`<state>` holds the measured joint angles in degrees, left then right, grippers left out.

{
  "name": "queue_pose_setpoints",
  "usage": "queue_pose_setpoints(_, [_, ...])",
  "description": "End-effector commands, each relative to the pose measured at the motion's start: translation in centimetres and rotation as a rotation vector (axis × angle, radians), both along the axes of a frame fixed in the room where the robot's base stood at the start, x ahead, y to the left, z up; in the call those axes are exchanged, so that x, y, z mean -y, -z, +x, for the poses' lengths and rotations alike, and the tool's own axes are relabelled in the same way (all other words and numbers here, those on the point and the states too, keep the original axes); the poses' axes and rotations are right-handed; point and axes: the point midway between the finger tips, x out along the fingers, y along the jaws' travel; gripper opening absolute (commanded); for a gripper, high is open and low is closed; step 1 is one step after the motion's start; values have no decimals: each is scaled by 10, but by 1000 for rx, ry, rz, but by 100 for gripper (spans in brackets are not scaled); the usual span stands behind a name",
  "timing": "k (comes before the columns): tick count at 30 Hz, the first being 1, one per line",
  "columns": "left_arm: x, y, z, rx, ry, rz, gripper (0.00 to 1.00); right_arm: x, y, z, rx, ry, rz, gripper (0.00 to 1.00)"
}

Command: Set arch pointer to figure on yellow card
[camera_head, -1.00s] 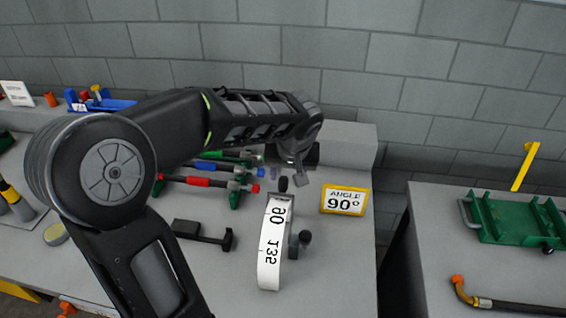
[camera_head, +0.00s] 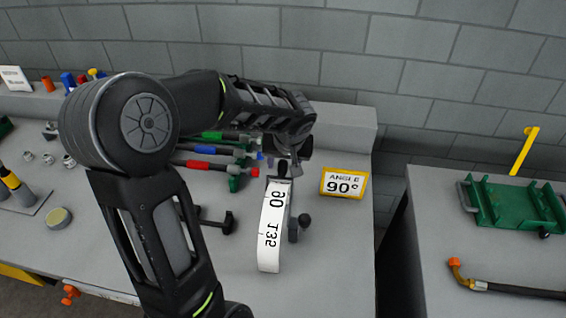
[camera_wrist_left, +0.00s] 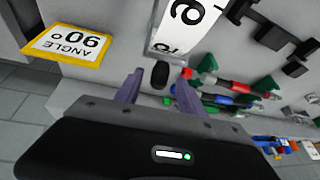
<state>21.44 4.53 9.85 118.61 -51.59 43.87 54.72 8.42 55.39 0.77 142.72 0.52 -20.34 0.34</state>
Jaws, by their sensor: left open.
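A white arch (camera_head: 272,228) with printed figures, 90 and 135 among them, stands on the bench. A dark pointer knob (camera_head: 283,170) sits at its far end, near the 90. The yellow-edged card (camera_head: 345,183) to its right reads "ANGLE 90°"; it also shows in the left wrist view (camera_wrist_left: 70,44). My left gripper (camera_head: 287,163) is at the arch's far end. In the left wrist view its open fingers (camera_wrist_left: 159,86) point at the dark knob (camera_wrist_left: 160,74), which lies between their tips; contact cannot be told. My right gripper is not in view.
Red and green-handled tools (camera_head: 205,166) lie left on green supports. A second bench at right holds a green tray (camera_head: 510,220) and a hose (camera_head: 510,288). A gap separates the benches.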

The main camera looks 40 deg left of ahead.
Motion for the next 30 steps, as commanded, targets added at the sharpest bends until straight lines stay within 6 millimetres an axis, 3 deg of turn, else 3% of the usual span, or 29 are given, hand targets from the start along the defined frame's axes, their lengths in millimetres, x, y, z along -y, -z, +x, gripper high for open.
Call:
queue_pose_setpoints(6, [-6,17,5,1,0,-1,46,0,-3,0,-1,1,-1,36])
queue_pose_setpoints(14, [-6,18,6,2,1,0,46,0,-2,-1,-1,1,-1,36])
queue_pose_setpoints(30, [-6,18,5,2,1,0,2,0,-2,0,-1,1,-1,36])
